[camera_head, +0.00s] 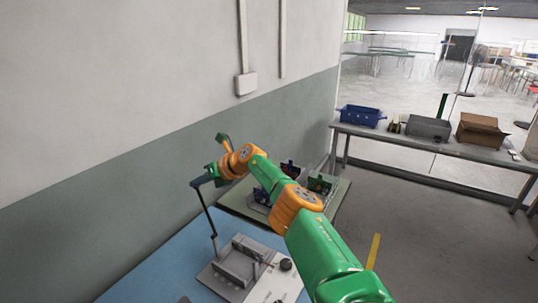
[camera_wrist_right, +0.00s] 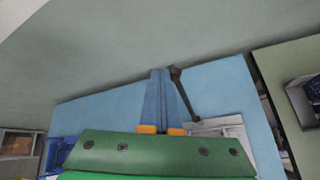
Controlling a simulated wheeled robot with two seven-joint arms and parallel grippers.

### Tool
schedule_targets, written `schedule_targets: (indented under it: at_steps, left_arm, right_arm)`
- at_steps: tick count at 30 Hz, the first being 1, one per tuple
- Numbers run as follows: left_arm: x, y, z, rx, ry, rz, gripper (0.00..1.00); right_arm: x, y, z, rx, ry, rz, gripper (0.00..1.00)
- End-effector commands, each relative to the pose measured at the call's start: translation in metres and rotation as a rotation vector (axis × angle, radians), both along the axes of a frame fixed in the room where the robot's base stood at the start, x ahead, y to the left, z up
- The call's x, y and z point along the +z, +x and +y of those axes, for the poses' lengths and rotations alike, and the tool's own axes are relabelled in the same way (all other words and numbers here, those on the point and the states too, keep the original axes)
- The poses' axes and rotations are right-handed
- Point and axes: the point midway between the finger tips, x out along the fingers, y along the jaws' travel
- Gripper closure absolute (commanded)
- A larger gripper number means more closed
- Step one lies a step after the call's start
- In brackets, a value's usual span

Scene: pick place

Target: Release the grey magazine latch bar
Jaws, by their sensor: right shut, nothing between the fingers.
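The grey magazine fixture (camera_head: 238,262) sits on the blue table. A thin dark grey latch bar (camera_head: 208,215) rises steeply from it, leaning left, with its top end by my right gripper. My right gripper (camera_head: 197,183) is shut and empty at that top end. In the right wrist view the shut blue fingers (camera_wrist_right: 160,74) point away over the blue table. The bar (camera_wrist_right: 185,97) runs beside them on the right, its knobbed top close to the fingertips. I cannot tell whether they touch. My left gripper is not in view.
A second table (camera_head: 238,202) with small devices stands behind the blue table (camera_head: 150,270), partly hidden by my right arm. The wall (camera_head: 90,190) is close on the left. A far bench holds a blue crate (camera_head: 361,116), a grey case (camera_head: 429,127) and a cardboard box (camera_head: 480,130).

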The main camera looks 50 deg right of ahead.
Motion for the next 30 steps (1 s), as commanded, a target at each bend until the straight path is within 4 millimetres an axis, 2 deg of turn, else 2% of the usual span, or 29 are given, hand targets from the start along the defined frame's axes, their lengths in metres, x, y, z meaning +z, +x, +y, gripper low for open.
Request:
schedule_targets:
  at_steps: [7, 15, 24, 30]
  left_arm:
    - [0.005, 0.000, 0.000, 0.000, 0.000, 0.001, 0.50]
    - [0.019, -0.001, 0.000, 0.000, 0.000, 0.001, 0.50]
    - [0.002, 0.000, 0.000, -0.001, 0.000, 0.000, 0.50]
    - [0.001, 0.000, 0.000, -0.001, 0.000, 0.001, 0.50]
  right_arm:
    - [0.004, -0.004, -0.002, -0.001, -0.001, -0.003, 1.00]
    - [0.018, -0.027, -0.005, 0.001, -0.004, -0.004, 1.00]
    - [0.038, -0.064, -0.014, -0.002, -0.001, -0.013, 1.00]
    - [0.046, -0.072, -0.015, -0.001, -0.001, -0.013, 1.00]
